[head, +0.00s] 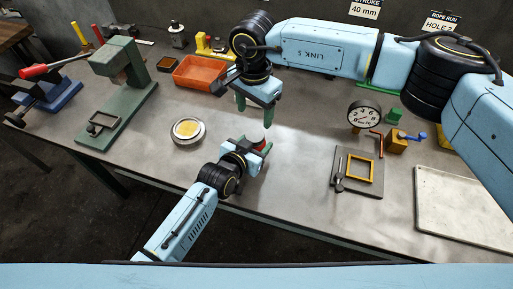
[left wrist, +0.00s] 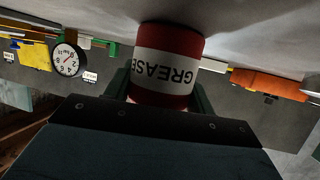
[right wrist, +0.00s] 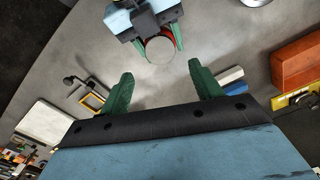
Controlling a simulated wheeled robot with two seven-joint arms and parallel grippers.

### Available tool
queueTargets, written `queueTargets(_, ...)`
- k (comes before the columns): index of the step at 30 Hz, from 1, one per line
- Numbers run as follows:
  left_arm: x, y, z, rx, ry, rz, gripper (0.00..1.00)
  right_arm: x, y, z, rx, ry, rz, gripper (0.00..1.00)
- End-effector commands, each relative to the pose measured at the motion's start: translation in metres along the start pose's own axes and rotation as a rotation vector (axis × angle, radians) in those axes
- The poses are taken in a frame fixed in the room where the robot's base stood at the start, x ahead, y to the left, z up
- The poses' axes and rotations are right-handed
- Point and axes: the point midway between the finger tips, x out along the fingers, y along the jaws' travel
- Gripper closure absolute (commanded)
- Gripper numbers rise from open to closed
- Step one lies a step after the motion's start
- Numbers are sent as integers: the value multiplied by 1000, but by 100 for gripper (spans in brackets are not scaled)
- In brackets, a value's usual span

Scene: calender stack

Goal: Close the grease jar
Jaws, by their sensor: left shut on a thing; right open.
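My left gripper (head: 253,149) is shut on the red grease jar (head: 265,147) over the middle of the bench. In the left wrist view the jar (left wrist: 168,62) shows a white "GREASE" label between the green fingers. In the right wrist view the jar (right wrist: 160,50) has a plain greyish round top with a red edge; I cannot tell whether this is a lid. My right gripper (head: 254,110) is open and empty above and behind the jar. In its own view the jar lies just beyond and between the fingertips (right wrist: 163,78).
A round metal dish with yellow contents (head: 187,132) stands left of the jar. An orange bin (head: 201,73) and a green press (head: 118,95) stand behind and left.

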Motion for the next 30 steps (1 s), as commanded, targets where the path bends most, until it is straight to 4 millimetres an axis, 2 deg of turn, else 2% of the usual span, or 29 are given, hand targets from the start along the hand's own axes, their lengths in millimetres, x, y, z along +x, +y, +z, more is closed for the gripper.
queueTargets(9,0,0,1,0,-1,0,100,6,0,0,3,0,1,36)
queueTargets(21,0,0,1,0,-1,0,100,63,0,0,5,-1,2,36)
queueTargets(25,0,0,1,0,-1,0,100,75,0,0,4,-1,2,36)
queueTargets(30,0,0,1,0,-1,0,100,81,0,0,3,0,0,36)
